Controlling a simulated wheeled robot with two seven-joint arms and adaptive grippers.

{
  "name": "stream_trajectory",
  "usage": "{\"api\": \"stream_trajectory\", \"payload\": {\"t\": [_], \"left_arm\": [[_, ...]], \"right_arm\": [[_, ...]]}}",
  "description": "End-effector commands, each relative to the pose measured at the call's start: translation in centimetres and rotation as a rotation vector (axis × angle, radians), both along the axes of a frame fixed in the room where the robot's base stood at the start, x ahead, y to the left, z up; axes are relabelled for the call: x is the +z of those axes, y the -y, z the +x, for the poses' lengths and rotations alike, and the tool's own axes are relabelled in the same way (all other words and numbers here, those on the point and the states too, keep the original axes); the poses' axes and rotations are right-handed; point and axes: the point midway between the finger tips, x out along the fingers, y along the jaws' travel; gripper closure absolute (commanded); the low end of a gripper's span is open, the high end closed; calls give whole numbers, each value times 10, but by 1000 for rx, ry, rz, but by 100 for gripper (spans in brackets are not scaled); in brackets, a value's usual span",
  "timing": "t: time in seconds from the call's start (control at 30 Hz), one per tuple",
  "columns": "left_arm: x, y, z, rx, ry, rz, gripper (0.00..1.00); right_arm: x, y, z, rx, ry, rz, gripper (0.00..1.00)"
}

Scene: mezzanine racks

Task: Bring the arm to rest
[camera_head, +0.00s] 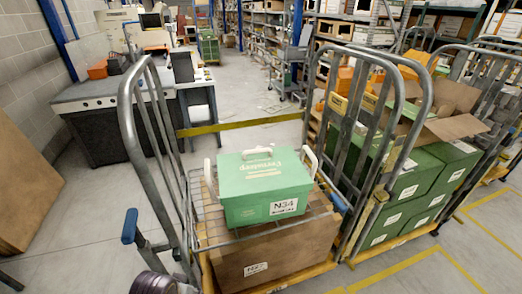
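Neither of my grippers shows in the head view. A dark rounded part at the bottom left edge is cut off, and I cannot tell what it is. In front of me a green box (262,190) labelled N34 sits upright on a wire rack (210,232) in a metal roll cart (137,140). White handle-like loops show at its top and both sides. A brown carton (270,258) lies below the rack.
A second cart (362,130) on the right holds several green boxes (408,187) and open cartons. A workbench (90,100) stands at the left, with a brown board (24,190) nearer. Stocked shelves (270,50) line the back. The aisle floor beyond is mostly open.

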Motion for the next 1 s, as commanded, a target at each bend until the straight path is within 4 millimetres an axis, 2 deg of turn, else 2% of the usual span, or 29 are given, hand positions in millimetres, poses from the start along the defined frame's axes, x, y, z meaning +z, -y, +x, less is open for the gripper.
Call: {"api": "stream_trajectory", "payload": {"t": [0.27, 0.53, 0.77, 1.0], "left_arm": [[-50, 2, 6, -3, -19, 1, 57], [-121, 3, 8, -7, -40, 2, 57], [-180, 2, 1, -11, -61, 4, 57], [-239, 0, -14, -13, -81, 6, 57]], "right_arm": [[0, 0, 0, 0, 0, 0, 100], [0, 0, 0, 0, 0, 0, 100], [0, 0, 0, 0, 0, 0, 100], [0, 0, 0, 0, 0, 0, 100]]}}
